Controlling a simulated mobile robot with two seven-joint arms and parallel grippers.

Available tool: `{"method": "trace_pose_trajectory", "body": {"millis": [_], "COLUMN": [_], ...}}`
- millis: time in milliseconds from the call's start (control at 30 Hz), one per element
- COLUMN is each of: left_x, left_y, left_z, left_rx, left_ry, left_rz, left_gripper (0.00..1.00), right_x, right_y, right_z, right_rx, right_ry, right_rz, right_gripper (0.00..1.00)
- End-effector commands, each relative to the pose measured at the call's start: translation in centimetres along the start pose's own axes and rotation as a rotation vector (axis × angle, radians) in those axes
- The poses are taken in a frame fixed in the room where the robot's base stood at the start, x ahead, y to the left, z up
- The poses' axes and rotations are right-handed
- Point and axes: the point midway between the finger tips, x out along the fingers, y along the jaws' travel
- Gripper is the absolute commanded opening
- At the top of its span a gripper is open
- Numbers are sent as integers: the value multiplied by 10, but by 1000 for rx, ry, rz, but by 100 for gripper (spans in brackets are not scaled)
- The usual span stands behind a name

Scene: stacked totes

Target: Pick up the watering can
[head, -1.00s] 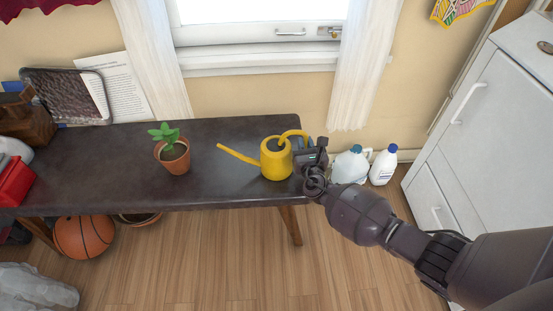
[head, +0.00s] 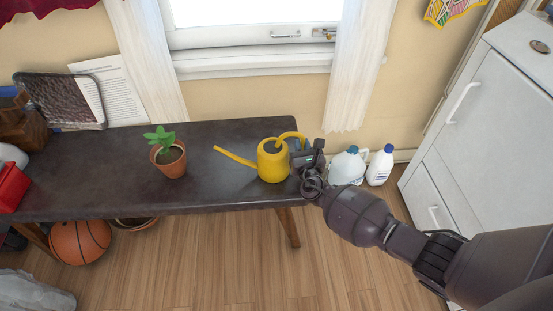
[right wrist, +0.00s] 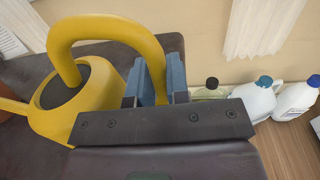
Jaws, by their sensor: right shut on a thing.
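The yellow watering can (head: 272,163) is upright at the right end of the dark bench (head: 110,197), its spout pointing left. I cannot tell whether its base touches the bench. My right gripper (head: 301,156) is at its handle, on the right side. In the right wrist view, the blue finger pads of my right gripper (right wrist: 156,84) are on both sides of the handle of the watering can (right wrist: 52,118), shut on it. My left gripper is not in view.
A potted plant (head: 169,160) stands on the bench left of the can. Two white jugs (head: 347,166) stand on the floor beyond the bench's right end. A white cabinet (head: 490,120) is at the right. A basketball (head: 80,241) lies below the bench.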

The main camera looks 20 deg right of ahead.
Motion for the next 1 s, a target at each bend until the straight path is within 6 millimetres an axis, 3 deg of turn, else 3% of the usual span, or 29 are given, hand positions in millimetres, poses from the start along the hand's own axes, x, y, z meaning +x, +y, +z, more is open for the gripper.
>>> {"method": "trace_pose_trajectory", "body": {"millis": [167,367,500,800,1000], "left_x": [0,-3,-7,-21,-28], "left_y": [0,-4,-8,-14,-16], "left_z": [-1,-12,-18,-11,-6], "left_rx": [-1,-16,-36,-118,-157], "left_ry": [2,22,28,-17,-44], "left_rz": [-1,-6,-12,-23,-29], "left_gripper": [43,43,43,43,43], "right_x": [-1,1,4,5,4], "right_y": [-3,-2,0,1,1], "right_z": [-2,21,55,131,170], "right_rx": [-12,-8,-1,5,6], "right_ry": [4,-4,-15,-23,-20], "right_rz": [-2,-2,-1,-1,0], "right_gripper": [0,0,0,0,0]}}
